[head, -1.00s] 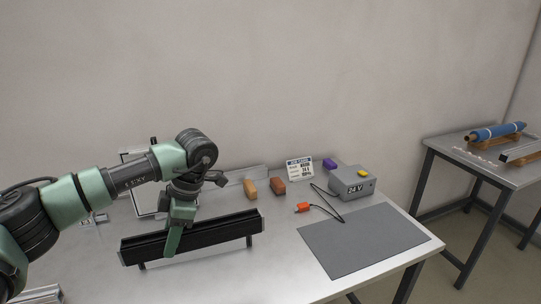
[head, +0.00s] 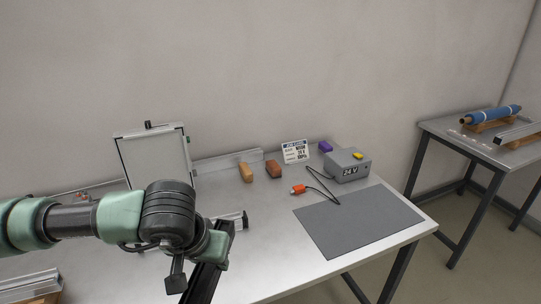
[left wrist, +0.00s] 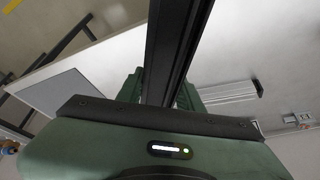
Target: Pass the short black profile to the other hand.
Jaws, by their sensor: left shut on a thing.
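The short black profile (head: 203,284) is held in my left gripper (head: 212,256) at the bottom of the head view. It points down toward the lower edge, and my wrist and arm hide part of it. In the left wrist view the black profile (left wrist: 171,40) runs up from between the green fingers and leaves at the top edge. The left gripper (left wrist: 162,98) is shut on it. My right gripper is not in view.
A grey mat (head: 358,222) and a grey 24 V box (head: 347,165) lie to the right on the table. An orange-tipped cable, two blocks (head: 273,168) and a card (head: 295,151) sit behind. A framed panel (head: 152,158) stands at the back left. A second table (head: 477,146) is far right.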

